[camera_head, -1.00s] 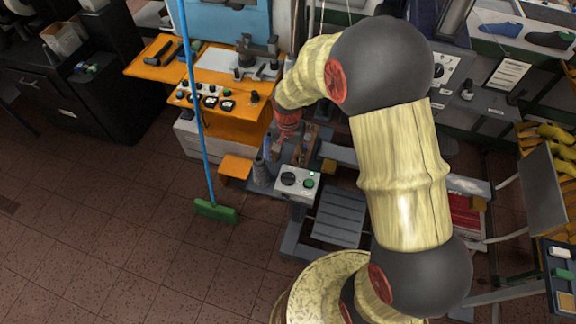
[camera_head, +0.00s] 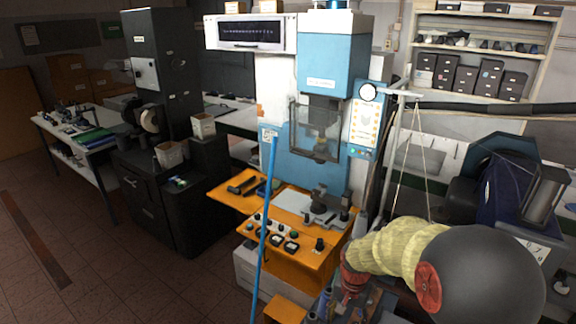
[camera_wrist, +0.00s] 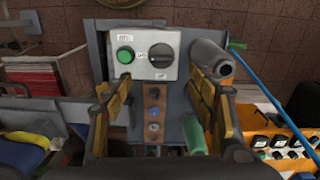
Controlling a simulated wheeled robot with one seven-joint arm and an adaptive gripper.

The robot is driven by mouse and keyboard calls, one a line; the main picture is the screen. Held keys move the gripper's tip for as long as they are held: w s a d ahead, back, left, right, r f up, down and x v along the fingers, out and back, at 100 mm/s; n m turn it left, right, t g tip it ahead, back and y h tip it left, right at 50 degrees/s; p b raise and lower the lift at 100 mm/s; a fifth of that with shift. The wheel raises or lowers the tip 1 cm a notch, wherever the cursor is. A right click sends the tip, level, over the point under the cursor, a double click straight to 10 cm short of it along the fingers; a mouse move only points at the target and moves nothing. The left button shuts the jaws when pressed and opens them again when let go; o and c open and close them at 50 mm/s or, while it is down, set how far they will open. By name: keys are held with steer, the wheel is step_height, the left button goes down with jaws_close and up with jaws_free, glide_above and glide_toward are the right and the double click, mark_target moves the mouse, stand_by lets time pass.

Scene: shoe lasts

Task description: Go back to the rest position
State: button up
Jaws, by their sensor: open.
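My gripper (camera_wrist: 161,92) shows in the wrist view with its two yellow-and-dark fingers spread apart, one on each side. Nothing is held between them. Beyond the fingers is a grey control box (camera_wrist: 145,57) with a green button and a black knob. A brown strip (camera_wrist: 154,113) with several round fittings shows between the fingers, below the box. In the head view my arm comes in from the lower right. Its red wrist part is at the bottom, and the fingers are hard to make out there.
A blue-and-white machine (camera_head: 330,65) with an orange worktable (camera_head: 300,258) stands beyond my arm. A blue broom handle (camera_head: 266,220) leans in front of it. In the wrist view a grey cylinder (camera_wrist: 212,58) is close to the right finger. Open floor (camera_head: 130,265) lies at left.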

steer(key=s+r+n+t+b, duration=0.3)
steer(key=s+r+b, duration=0.3)
steer(key=s, duration=0.4)
steer(key=s+r+n+t+b, duration=0.2)
steer(key=s+r+b, duration=0.5)
steer(key=s, duration=0.4)
steer(key=shift+s+d+r+n+t, duration=0.15)
steer(key=shift+s+r+n+t, duration=0.15)
steer(key=shift+r+n+t, duration=0.25)
